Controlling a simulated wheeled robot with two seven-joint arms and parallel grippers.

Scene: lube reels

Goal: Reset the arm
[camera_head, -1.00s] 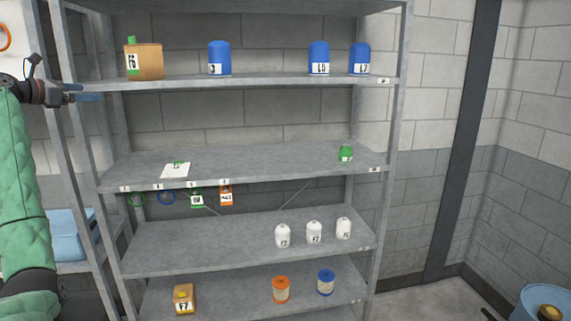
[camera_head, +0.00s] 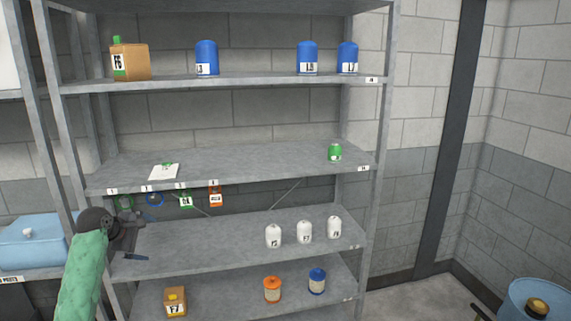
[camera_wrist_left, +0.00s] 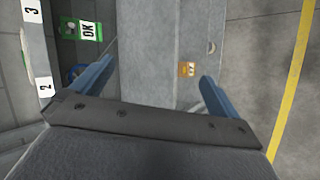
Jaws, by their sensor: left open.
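My left gripper (camera_head: 142,243) is open and empty in the head view. It is in front of the left end of the shelf rack, near the level of the third shelf, below the hanging tags. In the left wrist view its two blue fingers are spread wide with nothing between them (camera_wrist_left: 158,69). The green quilted sleeve of my left arm rises from the lower left of the head view. My right gripper is not in view.
The metal rack (camera_head: 240,255) holds blue bottles (camera_head: 206,57), white bottles (camera_head: 304,232), an orange reel (camera_head: 272,289) and a blue reel (camera_head: 317,281). A blue container (camera_head: 35,245) stands left; a barrel (camera_head: 540,300) is lower right.

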